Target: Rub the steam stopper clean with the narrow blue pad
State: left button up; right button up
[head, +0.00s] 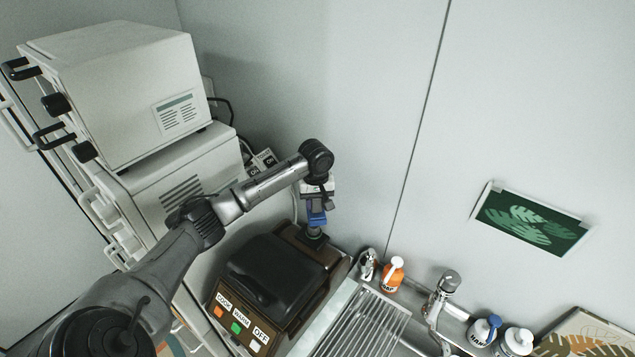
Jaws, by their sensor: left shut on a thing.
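My left gripper (318,197) reaches over the back right corner of the brown cooker (325,257), pointing down. It is shut on the narrow blue pad (317,218). The pad sits just above or against a small dark piece (314,238) at the back of the cooker top, which looks like the steam stopper. I cannot tell whether pad and stopper touch. The pad and gripper hide part of it. My right gripper is not in view.
The cooker has a dark lid (268,275) and front buttons marked COOK, WARM and OFF. White stacked appliances (125,95) stand at left. To the right are an orange bottle (393,275), a tap (447,285), a drying rack (365,325) and a blue-topped bottle (485,330).

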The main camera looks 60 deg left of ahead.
pick_arm(q)
jog(key=shift+r+p, duration=0.35)
jog(key=shift+r, duration=2.45)
